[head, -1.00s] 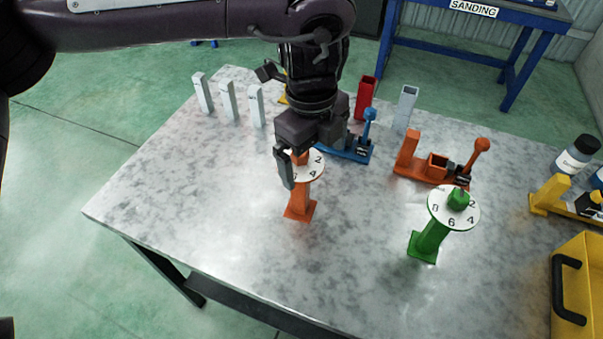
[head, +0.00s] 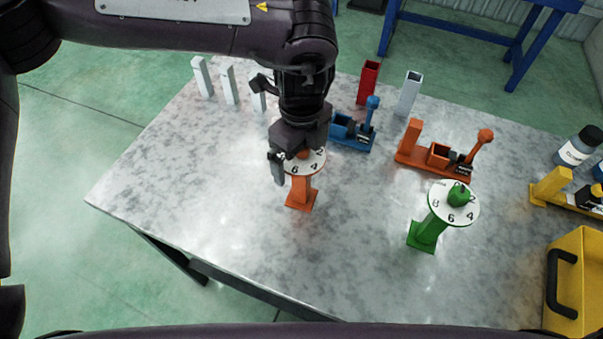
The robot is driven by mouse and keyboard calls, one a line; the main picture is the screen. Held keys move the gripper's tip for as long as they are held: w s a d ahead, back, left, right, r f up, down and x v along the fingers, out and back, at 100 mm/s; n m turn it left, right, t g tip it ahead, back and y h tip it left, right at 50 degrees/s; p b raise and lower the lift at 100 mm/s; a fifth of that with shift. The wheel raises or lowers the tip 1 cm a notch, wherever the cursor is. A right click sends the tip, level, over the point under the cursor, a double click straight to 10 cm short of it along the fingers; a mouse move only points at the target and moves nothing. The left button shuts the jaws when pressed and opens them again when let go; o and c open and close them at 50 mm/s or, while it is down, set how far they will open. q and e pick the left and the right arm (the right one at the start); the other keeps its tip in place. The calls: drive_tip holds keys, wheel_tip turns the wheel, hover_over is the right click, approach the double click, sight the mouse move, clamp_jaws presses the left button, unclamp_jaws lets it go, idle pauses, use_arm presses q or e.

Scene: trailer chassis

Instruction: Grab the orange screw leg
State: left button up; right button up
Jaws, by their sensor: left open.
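The orange screw leg (head: 301,190) stands upright on the table, with a white numbered disc (head: 312,166) near its top and an orange foot plate. My left gripper (head: 290,162) is open and sits right at the top of this leg, pointing down. One finger shows at the left side of the disc. The other finger is hidden, and so is part of the leg's top, so I cannot tell whether the fingers touch it. My right gripper is not in view.
A green screw leg (head: 427,232) with a similar disc stands to the right. Behind are an orange fixture (head: 436,157), a blue fixture (head: 349,133), a red post (head: 368,82) and several grey posts. A yellow box (head: 577,285) is at right. The table's front left is clear.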

use_arm(q)
drive_tip(key=c, duration=1.5)
drive_tip(key=shift+w, duration=0.1)
